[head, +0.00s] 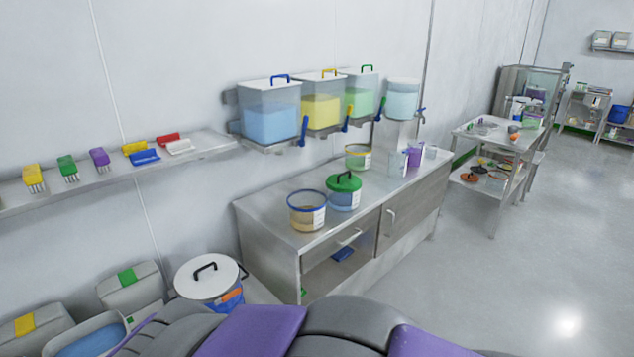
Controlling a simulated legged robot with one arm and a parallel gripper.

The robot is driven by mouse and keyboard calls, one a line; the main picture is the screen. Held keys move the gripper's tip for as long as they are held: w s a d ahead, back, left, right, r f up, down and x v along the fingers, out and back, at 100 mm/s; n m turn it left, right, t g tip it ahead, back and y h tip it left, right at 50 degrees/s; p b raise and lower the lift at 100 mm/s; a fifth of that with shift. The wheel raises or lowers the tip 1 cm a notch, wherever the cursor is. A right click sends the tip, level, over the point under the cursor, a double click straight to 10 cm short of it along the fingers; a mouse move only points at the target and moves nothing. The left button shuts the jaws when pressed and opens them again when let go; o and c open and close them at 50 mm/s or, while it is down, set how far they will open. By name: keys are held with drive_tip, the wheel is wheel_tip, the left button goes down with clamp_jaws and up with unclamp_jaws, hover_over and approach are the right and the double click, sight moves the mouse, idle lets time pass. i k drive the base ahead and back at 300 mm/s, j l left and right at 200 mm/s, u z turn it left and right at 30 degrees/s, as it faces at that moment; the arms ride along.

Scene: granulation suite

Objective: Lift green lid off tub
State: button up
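The green lid (344,182), with a dark handle on top, sits on a clear tub (344,201) with blue contents. The tub stands on the steel counter (290,238) near its front edge. An open tub with a blue rim (307,211) and tan contents stands to its left and nearer to me. Another tub with a green rim (358,157) and yellowish contents stands behind it. My gripper is not in view; only purple and grey parts of my own body show along the bottom edge.
A wall shelf above the counter holds blue, yellow and green bins (270,112). A white-lidded bucket (208,278) stands left of the counter. Purple and clear containers (413,156) stand at its right. A steel cart (493,160) is further right. The floor (480,280) in front is clear.

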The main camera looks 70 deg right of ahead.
sight(346, 180)
drive_tip(key=z, duration=2.4)
drive_tip(key=i+l+u, duration=0.1)
drive_tip(key=i, duration=0.45)
drive_tip(key=i+l+u, duration=0.1)
drive_tip(key=i+l, duration=0.25)
drive_tip(key=i, duration=0.2)
drive_tip(key=i+l+u, duration=0.15)
drive_tip(key=i, duration=0.35)
drive_tip(key=i+l+u, duration=0.1)
drive_tip(key=i+l, duration=0.35)
drive_tip(key=i, duration=0.05)
